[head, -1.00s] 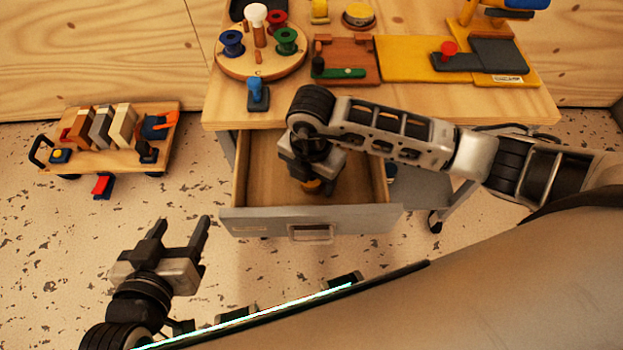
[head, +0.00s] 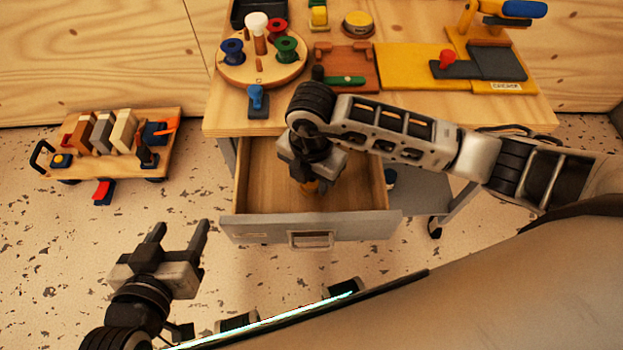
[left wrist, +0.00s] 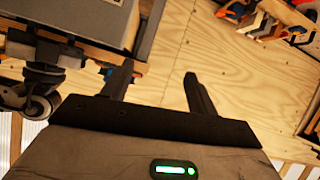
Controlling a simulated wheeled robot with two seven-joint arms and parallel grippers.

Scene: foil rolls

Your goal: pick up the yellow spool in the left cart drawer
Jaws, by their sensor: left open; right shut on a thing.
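The grey-fronted drawer (head: 265,230) of the wooden-topped cart is pulled open, with a bare wooden inside. My right gripper (head: 313,188) points down into it and is shut on the yellow spool (head: 309,187). Only a small yellow-orange part of the spool shows below the gripper, and the rest is hidden. I cannot tell whether the spool touches the drawer floor. My left gripper (head: 180,228) is open and empty, left of the drawer and over the speckled floor. Its two apart fingers also show in the left wrist view (left wrist: 158,75).
On the cart top (head: 225,118) stand a round spool board (head: 285,73), a blue piece (head: 257,100) and a yellow board (head: 405,72). A low wooden trolley (head: 170,122) with blocks stands at left.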

